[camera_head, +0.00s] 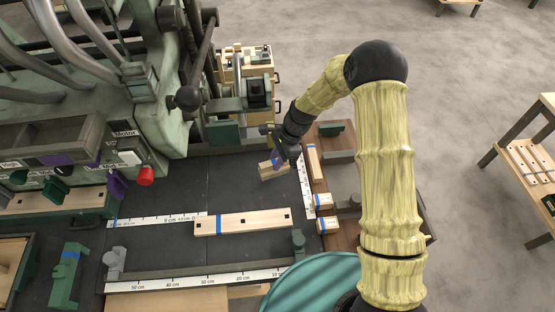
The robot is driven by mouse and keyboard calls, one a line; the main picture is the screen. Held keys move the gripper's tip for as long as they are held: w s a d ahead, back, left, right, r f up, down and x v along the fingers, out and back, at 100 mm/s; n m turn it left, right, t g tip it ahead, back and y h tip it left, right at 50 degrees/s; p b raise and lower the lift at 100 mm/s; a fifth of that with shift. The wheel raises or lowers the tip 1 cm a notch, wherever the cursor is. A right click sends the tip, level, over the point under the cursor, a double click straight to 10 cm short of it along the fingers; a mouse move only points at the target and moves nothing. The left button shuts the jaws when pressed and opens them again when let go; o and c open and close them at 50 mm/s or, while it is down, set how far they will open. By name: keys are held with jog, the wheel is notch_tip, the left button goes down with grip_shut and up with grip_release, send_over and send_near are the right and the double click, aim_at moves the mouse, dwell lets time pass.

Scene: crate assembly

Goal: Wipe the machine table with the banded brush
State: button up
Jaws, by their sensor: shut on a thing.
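My gripper (279,159) reaches down over the far right part of the dark machine table (160,185). It is shut on a small pale wooden brush (267,171), with a blue-purple patch showing between the dark fingers. The gripper hides part of the brush. The brush is low, at or just above the table; I cannot tell whether it touches.
A long blue-banded wooden board (255,222) lies mid-table, near rulers and a metal fence (200,268). A brown side board (345,180) at right holds banded wooden blocks (326,225). A green machine (160,125) stands behind. The table left of the gripper is clear.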

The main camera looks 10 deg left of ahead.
jog(key=shift+r+p, duration=1.1)
jog(key=shift+r, duration=0.6)
jog(key=shift+r+p, duration=1.3)
jog(key=shift+r, duration=0.25)
